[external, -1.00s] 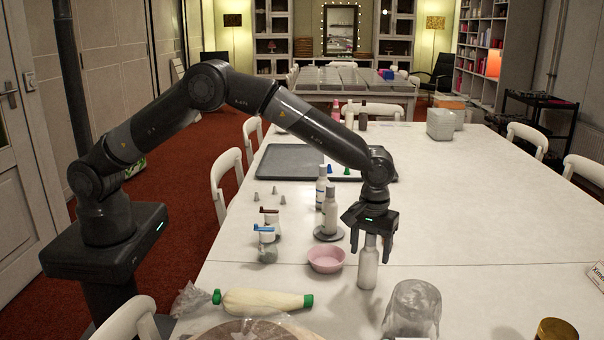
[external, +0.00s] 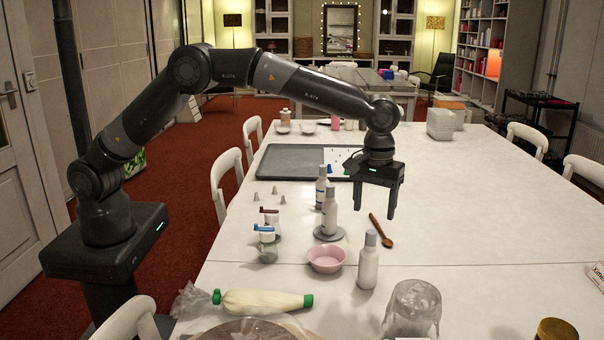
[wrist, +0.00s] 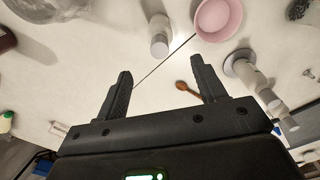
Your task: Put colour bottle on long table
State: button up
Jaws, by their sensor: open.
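A white colour bottle with a grey cap (external: 368,262) stands upright on the long table (external: 480,220), right of the pink bowl. It also shows near the top of the wrist view (wrist: 158,38). My gripper (external: 376,212) is open and empty above the table, behind and higher than this bottle, with clear space between them. Two similar bottles stand left of the gripper; the nearer one (external: 329,212) is on a small grey disc.
A dark tray (external: 290,163) lies behind. The table's right side is mostly clear.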

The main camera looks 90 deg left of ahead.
jog(key=s+a+r+m+t, duration=0.1)
jog(key=s+a+r+m, duration=0.2)
jog(key=s+r, duration=0.65)
jog(key=s+a+r+m+t, duration=0.2)
jog(key=s+r+m, duration=0.1)
jog(key=s+r, duration=0.7)
jog(key=s+a+f+m+t, duration=0.1)
jog(key=s+f+m, duration=0.1)
jog(key=s, duration=1.1)
jog(key=s+a+f+m+t, duration=0.1)
jog(key=s+f+m, duration=0.2)
jog(key=s, duration=1.1)
jog(key=shift+s+a+f+m+t, duration=0.2)
jog(key=shift+s+a+m+t, duration=0.1)
jog(key=shift+a+m, duration=0.15)
